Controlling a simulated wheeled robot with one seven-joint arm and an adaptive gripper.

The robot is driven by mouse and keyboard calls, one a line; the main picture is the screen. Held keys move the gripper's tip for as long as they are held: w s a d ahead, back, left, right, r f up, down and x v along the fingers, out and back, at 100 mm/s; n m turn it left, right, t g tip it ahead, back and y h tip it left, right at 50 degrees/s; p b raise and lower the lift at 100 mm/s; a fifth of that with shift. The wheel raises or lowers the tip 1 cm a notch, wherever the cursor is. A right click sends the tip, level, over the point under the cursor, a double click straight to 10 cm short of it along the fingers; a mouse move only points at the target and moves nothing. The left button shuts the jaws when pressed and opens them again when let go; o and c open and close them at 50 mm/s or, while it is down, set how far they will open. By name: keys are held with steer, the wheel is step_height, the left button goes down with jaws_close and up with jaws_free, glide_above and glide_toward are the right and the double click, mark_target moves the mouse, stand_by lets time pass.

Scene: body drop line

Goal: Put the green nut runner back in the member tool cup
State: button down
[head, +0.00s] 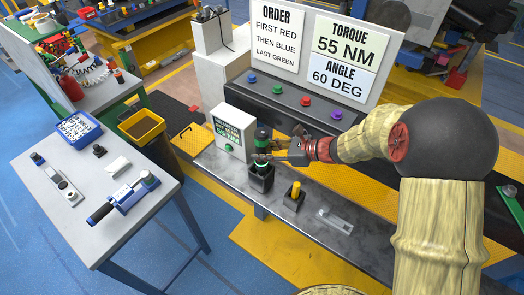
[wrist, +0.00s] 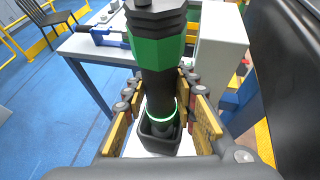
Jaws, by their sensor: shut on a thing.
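The green nut runner (head: 262,134) is black with a green band and stands upright. My gripper (head: 279,150) is shut on it from the right. In the wrist view the nut runner (wrist: 157,55) rises between the gripper's fingers (wrist: 163,108), with a glowing green ring low on its body. The member tool cup (head: 261,180) is a dark square holder on the grey bench. The tool's lower end is at the cup's mouth, and in the wrist view the cup (wrist: 160,146) shows directly around and below it. How deep the tip sits is hidden.
Colored knobs (head: 278,89) line the black ledge behind. A grey table (head: 100,215) is at left.

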steer(key=shift+f+b, duration=0.8)
steer(key=shift+f, duration=0.25)
stand_by(0.4)
steer(key=c, duration=1.8)
jaws_free()
steer(key=o, duration=0.5)
steer(key=shift+f, duration=0.1)
steer(key=shift+c, duration=0.2)
steer(key=shift+f, duration=0.1)
steer(key=shift+p+v, duration=0.5)
steer(key=shift+v, duration=0.55)
steer(key=shift+p+v, duration=1.05)
steer(key=shift+v, duration=1.5)
